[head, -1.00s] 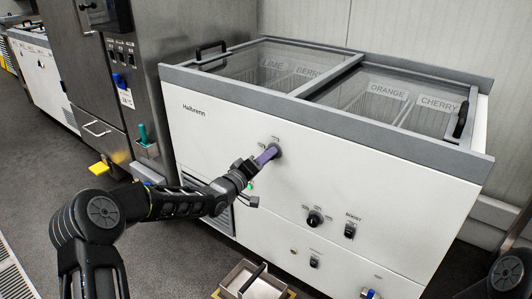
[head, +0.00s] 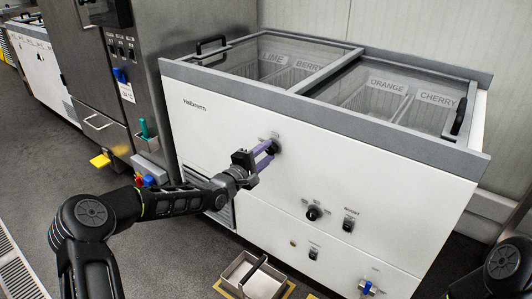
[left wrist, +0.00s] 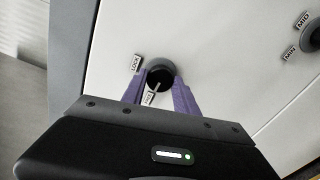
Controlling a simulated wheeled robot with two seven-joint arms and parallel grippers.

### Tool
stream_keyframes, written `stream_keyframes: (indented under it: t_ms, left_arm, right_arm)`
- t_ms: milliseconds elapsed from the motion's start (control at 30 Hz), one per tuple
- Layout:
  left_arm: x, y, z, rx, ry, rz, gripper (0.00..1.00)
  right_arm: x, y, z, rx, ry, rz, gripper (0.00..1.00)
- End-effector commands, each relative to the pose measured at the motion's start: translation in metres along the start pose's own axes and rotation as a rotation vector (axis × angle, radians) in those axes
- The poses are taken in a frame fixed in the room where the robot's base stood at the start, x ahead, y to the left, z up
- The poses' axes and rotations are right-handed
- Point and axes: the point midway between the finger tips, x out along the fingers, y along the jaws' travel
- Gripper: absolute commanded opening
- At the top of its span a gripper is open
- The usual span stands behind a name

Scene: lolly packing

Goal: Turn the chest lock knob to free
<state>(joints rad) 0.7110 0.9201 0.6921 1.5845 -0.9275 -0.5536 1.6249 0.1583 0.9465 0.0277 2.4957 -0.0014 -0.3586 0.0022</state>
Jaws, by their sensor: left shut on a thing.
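The chest lock knob (head: 272,146) is a dark round knob on the upper left of the white chest's front. In the left wrist view the knob (left wrist: 160,76) sits between my gripper's fingers, with a label reading LOCK (left wrist: 135,62) at its upper left and a second label (left wrist: 149,98) below it, partly hidden. A pale pointer line on the knob points down towards the second label. My left gripper (head: 266,150) has purple fingers, one on each side of the knob, and is shut on it. My right gripper is not in view.
The white chest (head: 215,130) has a sliding glass top over LIME, BERRY, ORANGE and CHERRY baskets. Lower on its front are another dial (head: 312,213), a BOOST switch (head: 348,223) and a blue knob (head: 367,288). A small tray (head: 243,262) stands on the floor in front. A steel cabinet stands left.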

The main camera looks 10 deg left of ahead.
Motion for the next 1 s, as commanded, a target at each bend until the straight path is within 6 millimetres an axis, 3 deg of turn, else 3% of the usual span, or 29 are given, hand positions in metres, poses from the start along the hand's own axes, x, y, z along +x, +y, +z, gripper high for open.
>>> stream_keyframes:
  t_ms: [533,567,800,1000]
  left_arm:
    - [-0.0004,-0.0010,-0.0010,-0.035,0.002,-0.002,0.00]
    - [-0.0004,-0.0010,-0.0010,-0.035,0.002,-0.002,0.37]
    - [-0.0003,-0.0006,-0.0005,-0.034,0.001,-0.001,0.57]
    - [-0.0001,-0.0004,-0.0002,-0.034,0.000,-0.001,0.57]
  right_arm:
    - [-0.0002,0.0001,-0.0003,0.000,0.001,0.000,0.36]
    - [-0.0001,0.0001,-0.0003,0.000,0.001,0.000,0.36]
    - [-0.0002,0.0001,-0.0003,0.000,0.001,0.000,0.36]
    - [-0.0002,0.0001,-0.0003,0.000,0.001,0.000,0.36]
